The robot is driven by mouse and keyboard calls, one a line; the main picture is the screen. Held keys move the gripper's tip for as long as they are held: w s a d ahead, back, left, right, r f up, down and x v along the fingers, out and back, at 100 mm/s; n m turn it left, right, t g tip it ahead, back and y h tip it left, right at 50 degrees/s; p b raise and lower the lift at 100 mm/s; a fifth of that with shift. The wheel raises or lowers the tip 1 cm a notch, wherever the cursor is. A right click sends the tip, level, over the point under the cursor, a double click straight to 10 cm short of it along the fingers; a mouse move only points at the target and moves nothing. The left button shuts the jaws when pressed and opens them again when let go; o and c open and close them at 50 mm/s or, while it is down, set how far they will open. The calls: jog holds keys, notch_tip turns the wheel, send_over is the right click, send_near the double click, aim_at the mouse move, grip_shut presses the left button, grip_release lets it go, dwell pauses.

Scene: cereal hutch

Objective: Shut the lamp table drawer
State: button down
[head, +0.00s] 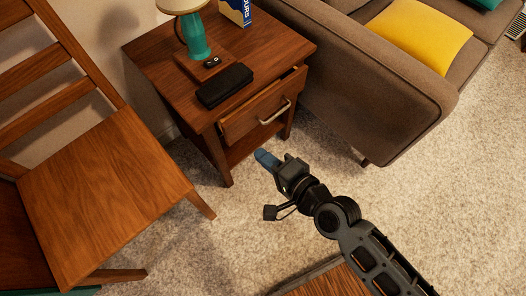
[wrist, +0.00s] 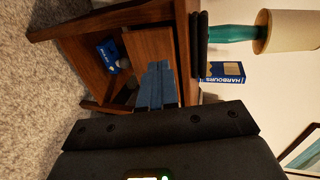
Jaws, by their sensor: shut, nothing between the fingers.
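The lamp table (head: 165,50) is brown wood. Its drawer (head: 240,119) stands partly open, with its front out from the table and a light metal handle (head: 275,112) on it. My gripper (head: 266,157) is shut and empty, with blue fingers, in front of and below the drawer front in the head view. In the wrist view, which is turned sideways, the blue fingers (wrist: 158,84) cover part of the drawer front (wrist: 142,45). I cannot tell whether they touch it. The handle is not clear there.
On the tabletop are a teal lamp (head: 196,38), a black case (head: 225,85) and a blue book (head: 236,12). A blue item (wrist: 113,56) lies on the lower shelf. A wooden chair (head: 105,185) stands left, a brown sofa (head: 380,90) right. Carpet is open in front.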

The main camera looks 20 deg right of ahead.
send_near(228, 126)
jog(key=x, duration=0.2)
jog(key=f+x, duration=0.1)
jog(key=x, duration=0.2)
jog(key=shift+s+d+f, duration=0.1)
jog(key=shift+w+a, duration=0.3)
jog(key=shift+w, duration=0.45)
jog(key=shift+r+p+x, duration=0.15)
jog(key=shift+p+x, duration=0.05)
jog(key=shift+x, duration=0.45)
jog(key=shift+r+p+x, duration=0.15)
jog(key=shift+x, duration=0.5)
jog(key=shift+w, duration=0.1)
